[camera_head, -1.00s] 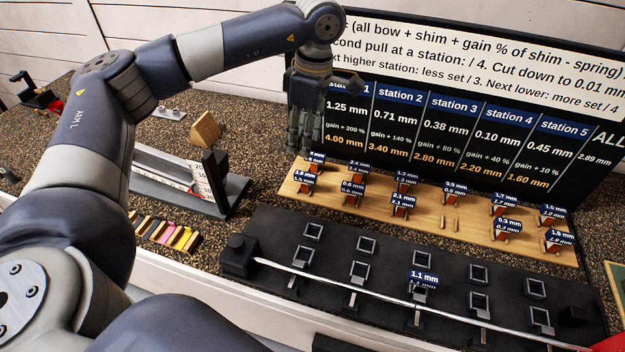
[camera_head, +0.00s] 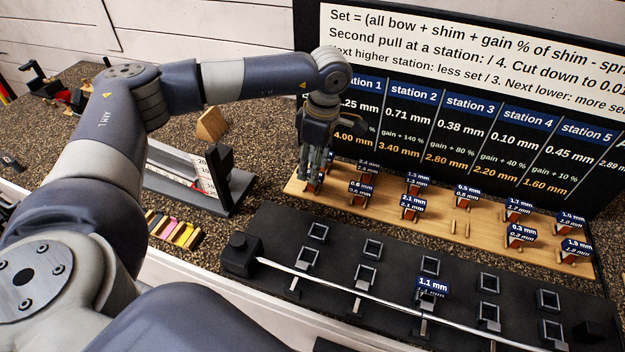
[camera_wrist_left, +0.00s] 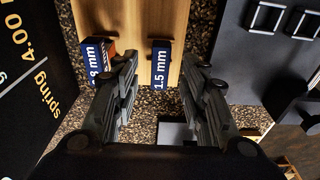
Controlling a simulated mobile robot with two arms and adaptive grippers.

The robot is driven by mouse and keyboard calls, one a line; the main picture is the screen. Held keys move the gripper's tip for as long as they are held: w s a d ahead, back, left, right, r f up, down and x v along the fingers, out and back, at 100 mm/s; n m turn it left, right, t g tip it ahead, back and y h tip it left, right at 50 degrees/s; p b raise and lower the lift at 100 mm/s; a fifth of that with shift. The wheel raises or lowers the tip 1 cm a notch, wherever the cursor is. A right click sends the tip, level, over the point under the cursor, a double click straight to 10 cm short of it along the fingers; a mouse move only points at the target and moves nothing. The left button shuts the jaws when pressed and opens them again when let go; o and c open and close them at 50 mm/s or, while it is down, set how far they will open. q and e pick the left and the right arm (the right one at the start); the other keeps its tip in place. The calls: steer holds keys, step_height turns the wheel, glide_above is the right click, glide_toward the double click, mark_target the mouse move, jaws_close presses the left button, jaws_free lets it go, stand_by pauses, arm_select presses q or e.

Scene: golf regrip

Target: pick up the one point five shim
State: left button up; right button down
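The 1.5 mm shim shows by its blue label (camera_wrist_left: 160,66) in the left wrist view, near the end of the wooden board (camera_wrist_left: 180,20). My left gripper (camera_wrist_left: 160,80) is open, with one finger on each side of that label; I cannot tell whether either finger touches the shim. In the head view my left gripper (camera_head: 314,172) points down at the left end of the wooden board (camera_head: 345,212) and hides most of the shims there. My right gripper is not in view.
A neighbouring shim label ending in 8 mm (camera_wrist_left: 96,60) is close to one finger. Other labelled shims, such as the 2.1 mm one (camera_head: 412,204), stand along the board. The black fixture (camera_head: 385,277) with a long shaft lies in front; the station sign (camera_head: 440,110) rises behind.

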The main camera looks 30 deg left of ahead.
arm_select(q)
steer(key=shift+a+f+p, duration=0.15)
steer(key=shift+f+p, duration=0.2)
steer(key=shift+f, duration=1.25)
steer(key=shift+c, duration=0.2)
jaws_close()
